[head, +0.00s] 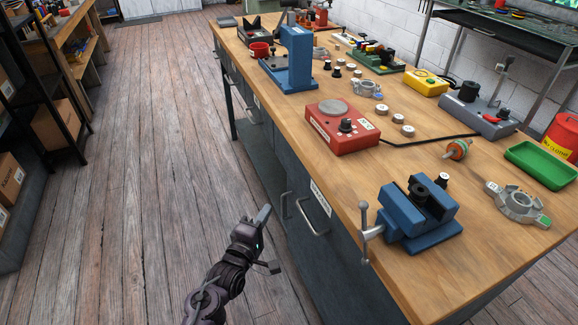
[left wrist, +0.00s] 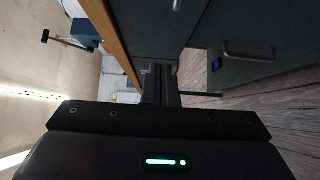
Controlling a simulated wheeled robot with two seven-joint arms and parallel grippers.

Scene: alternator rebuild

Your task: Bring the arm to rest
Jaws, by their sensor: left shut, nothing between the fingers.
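My left gripper (head: 264,215) is shut and empty. In the head view it hangs over the wooden floor beside the front of the workbench (head: 318,165), below the level of the bench top. In the left wrist view its closed fingers (left wrist: 160,84) point past grey cabinet drawers (left wrist: 262,28) and the bench edge. My right gripper is not in either view.
A blue vise (head: 420,215) with a grey handle stands near the bench's front edge. A red device (head: 342,135), a blue press (head: 290,62), a green tray (head: 541,164) and a grey housing (head: 517,203) are also on top. Drawer handles stick out.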

